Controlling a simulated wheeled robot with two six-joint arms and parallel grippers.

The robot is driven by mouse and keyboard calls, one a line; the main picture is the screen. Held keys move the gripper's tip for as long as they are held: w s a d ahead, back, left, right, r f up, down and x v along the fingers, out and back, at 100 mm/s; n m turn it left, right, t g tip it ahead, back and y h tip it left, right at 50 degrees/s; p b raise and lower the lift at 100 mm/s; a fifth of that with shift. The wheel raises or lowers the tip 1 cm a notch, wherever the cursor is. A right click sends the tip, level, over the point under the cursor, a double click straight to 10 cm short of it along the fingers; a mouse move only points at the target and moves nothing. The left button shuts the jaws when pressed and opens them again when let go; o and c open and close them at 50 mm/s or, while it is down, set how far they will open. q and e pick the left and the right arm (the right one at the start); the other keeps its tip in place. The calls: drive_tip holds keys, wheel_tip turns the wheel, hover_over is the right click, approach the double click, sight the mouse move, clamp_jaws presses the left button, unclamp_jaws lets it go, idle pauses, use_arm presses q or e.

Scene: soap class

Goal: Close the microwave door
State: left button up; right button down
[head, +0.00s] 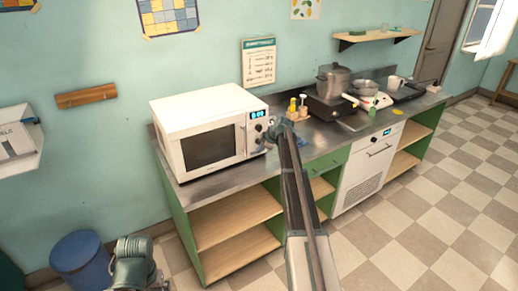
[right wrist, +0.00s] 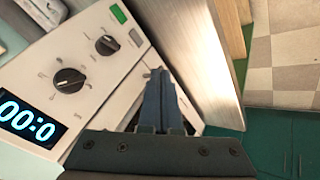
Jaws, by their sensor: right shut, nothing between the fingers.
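The white microwave (head: 205,103) stands on the left end of the metal counter. Its door, with a dark window (head: 208,148), looks flush with the front; I cannot make out any gap. My right gripper (head: 267,134) is shut and empty at the right side of the microwave's front, by the control panel. My left gripper is not in view.
The metal counter (head: 225,184) has green sides and open wooden shelves. Small bottles (head: 303,105), a pot (head: 333,80) and pans stand right of the microwave. A blue bin (head: 80,262) is on the floor at the left. The checkered floor (head: 430,205) is clear at the right.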

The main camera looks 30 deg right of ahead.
drive_tip(key=s+d+r+p, duration=0.3)
drive_tip(key=r+p, duration=0.2)
drive_tip(key=r, duration=0.1)
drive_tip(key=shift+s+r+p, duration=0.15)
drive_tip(key=shift+s+p, duration=0.15)
drive_tip(key=shift+d, duration=0.1)
drive_tip(key=s+a+f+m+g, duration=0.1)
drive_tip(key=s+a, duration=0.4)
drive_tip(key=a, duration=0.6)
drive_tip(key=s+a+f+m+g, duration=0.15)
drive_tip(key=s+a, duration=0.25)
drive_tip(key=a, duration=0.7)
drive_tip(key=s+a+f+m+g, duration=0.15)
drive_tip(key=s+a, duration=0.35)
drive_tip(key=a, duration=0.7)
drive_tip(key=s+a+m+g+h, duration=0.1)
drive_tip(key=s+a, duration=0.6)
drive_tip(key=s, duration=0.5)
drive_tip(key=s+a+m+g+h, duration=0.2)
drive_tip(key=s+a, duration=0.5)
drive_tip(key=s, duration=0.5)
drive_tip(key=shift+s+a+f+m+g, duration=0.2)
drive_tip(key=shift+s+f+m+g, duration=0.1)
drive_tip(key=shift+s+f, duration=0.1)
